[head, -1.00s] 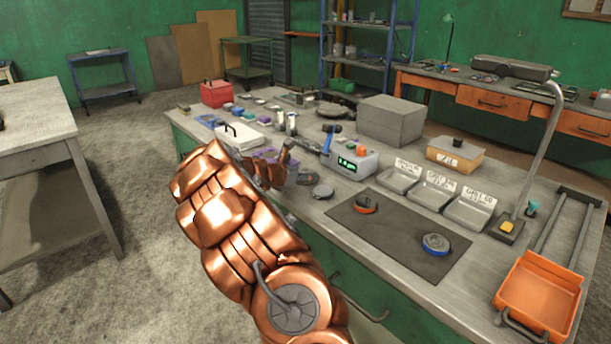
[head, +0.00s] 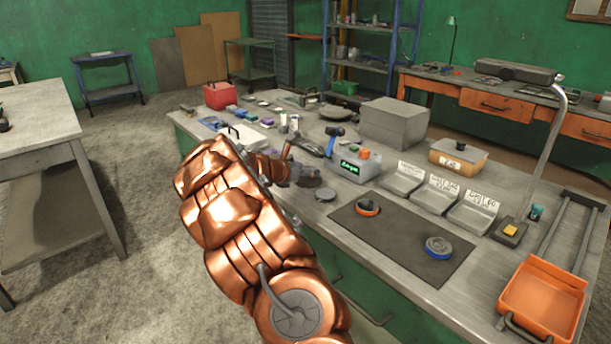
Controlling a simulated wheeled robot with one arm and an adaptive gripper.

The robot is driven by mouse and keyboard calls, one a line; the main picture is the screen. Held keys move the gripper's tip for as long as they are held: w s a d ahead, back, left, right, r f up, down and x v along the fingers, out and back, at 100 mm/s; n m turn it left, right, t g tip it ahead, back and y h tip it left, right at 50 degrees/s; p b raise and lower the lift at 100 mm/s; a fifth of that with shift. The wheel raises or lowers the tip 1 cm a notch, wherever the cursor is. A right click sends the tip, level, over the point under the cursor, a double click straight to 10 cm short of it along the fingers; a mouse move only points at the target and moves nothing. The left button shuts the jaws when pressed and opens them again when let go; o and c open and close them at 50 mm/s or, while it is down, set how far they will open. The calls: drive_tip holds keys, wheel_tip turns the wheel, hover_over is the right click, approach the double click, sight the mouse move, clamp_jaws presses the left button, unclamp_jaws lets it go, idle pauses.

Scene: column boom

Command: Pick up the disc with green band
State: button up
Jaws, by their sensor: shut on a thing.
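My gripper (head: 278,166) is over the left part of the workbench, mostly hidden behind my copper arm. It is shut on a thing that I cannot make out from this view. I see no green band on any disc. A disc with an orange band (head: 367,207) and a disc with a blue band (head: 438,247) lie apart on the dark mat (head: 395,236). A plain grey disc (head: 325,194) lies on the bench left of the mat. A darker round piece (head: 309,181) lies close to the right of my gripper.
A grey canister with a green display (head: 352,168) and a blue-handled tool (head: 333,140) stand behind the discs. Labelled trays (head: 438,192), a lamp (head: 545,150) and an orange tray (head: 541,296) are to the right. Bare mat lies between the banded discs.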

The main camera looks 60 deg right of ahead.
drive_tip(key=shift+r, duration=0.75)
drive_tip(key=shift+s+a+r, duration=0.1)
drive_tip(key=shift+s+a, duration=0.05)
drive_tip(key=shift+a, duration=0.05)
drive_tip(key=s+a, duration=0.3)
drive_tip(key=a, duration=0.1)
drive_tip(key=s+a+r, duration=0.1)
drive_tip(key=s+a, duration=0.2)
drive_tip(key=a, duration=0.1)
drive_tip(key=s+a+b, duration=0.1)
drive_tip(key=s+a, duration=0.2)
drive_tip(key=a, duration=0.1)
drive_tip(key=shift+a+r, duration=0.15)
drive_tip(key=shift+a, duration=0.15)
